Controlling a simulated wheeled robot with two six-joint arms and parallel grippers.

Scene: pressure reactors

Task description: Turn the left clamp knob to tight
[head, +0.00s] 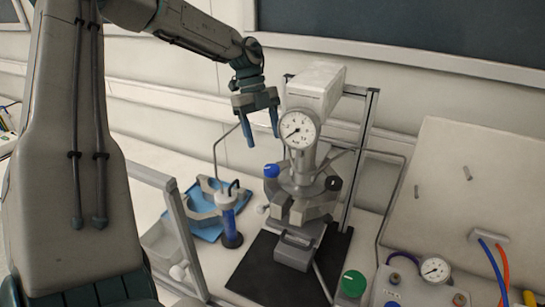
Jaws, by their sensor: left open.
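The pressure reactor (300,175) stands on a dark mat, with a round gauge (299,129) on its head. A clamp ring (305,208) sits around its body. A small pale knob (262,209) sticks out on the left of the clamp, and a blue knob (271,170) sits higher on the left. I cannot read how tight the clamp is. My left gripper (261,140) is open and empty, fingers pointing down, above the blue knob and left of the gauge. It appears apart from both knobs. My right gripper is out of view.
A blue tray (207,232) with clamp parts and a blue-filled cylinder (227,220) stand left of the reactor. A metal frame post (361,150) rises behind it. A green knob (353,284) and a gauge box (410,285) are at the front right.

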